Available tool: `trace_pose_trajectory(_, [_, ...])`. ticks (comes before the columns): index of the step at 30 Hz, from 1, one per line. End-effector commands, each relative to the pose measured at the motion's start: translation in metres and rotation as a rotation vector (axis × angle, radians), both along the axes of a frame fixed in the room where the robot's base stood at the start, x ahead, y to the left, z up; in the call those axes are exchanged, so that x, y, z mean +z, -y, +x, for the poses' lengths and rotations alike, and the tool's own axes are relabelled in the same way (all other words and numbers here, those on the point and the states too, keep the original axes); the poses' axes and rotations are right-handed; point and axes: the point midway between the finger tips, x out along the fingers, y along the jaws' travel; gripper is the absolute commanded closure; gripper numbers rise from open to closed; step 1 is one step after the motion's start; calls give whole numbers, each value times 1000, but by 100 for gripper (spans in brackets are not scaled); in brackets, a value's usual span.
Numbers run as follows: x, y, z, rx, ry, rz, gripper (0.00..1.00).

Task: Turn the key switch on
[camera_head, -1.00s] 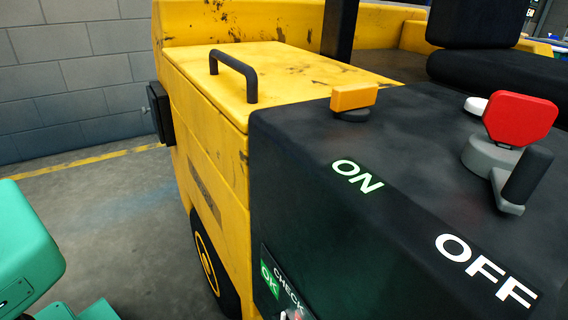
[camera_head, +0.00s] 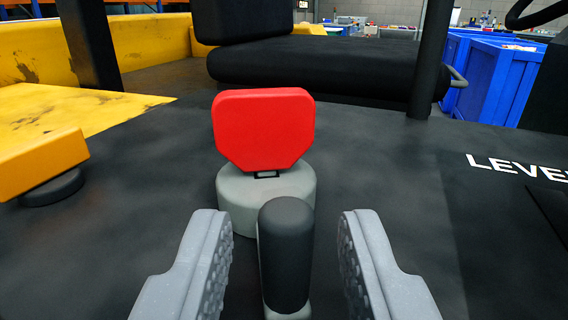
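The key switch has a round grey base (camera_head: 236,192) with a red angular plate (camera_head: 264,126) standing on top. A black upright handle (camera_head: 286,250) stands in front of the base, on the near side. My gripper (camera_head: 285,235) is open, one grey finger on each side of the black handle, with a visible gap to both. The lower end of the handle runs out of the frame. The ON and OFF labels are not visible now.
An orange block knob (camera_head: 42,164) stands on the dark panel (camera_head: 400,210) at the left. White lettering (camera_head: 515,166) is at the right. A black seat (camera_head: 310,70), a dark post (camera_head: 432,60) and blue crates (camera_head: 497,80) stand behind.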

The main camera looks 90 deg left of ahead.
Motion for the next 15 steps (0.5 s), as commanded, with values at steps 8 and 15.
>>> trace_pose_trajectory(8, [0, -17, 1, -2, 0, 0, 68])
trace_pose_trajectory(15, [0, -17, 1, -3, 0, 0, 68])
